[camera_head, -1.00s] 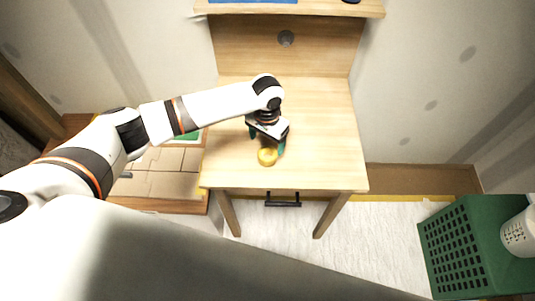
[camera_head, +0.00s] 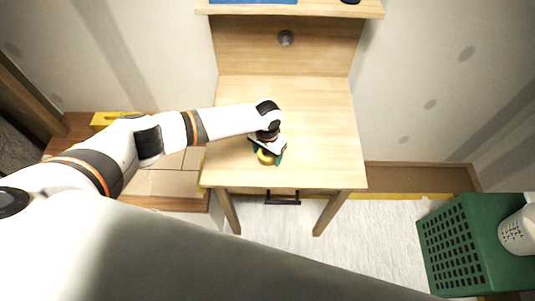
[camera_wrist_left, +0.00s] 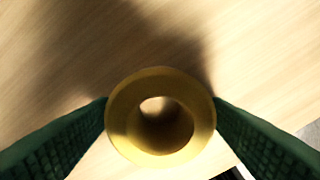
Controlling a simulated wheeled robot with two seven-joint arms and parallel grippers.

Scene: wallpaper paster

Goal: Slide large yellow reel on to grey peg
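The yellow reel (camera_head: 265,157) is at the front left part of the wooden desk, seen from above as a ring with an open middle. My left gripper (camera_head: 268,154) is right over it. In the left wrist view the reel (camera_wrist_left: 160,72) lies between the two green fingers (camera_wrist_left: 160,100), one close against each side; I cannot tell whether they press on it. A round grey thing, seemingly the grey peg (camera_head: 285,38), is on the desk's upright back panel. My right gripper is not in view.
The desk top (camera_head: 315,115) is clear right of and behind the gripper. A shelf (camera_head: 330,8) juts out above the back panel. Cardboard boxes (camera_head: 170,183) sit on a lower surface at the left. A green basket (camera_head: 455,250) stands at the lower right.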

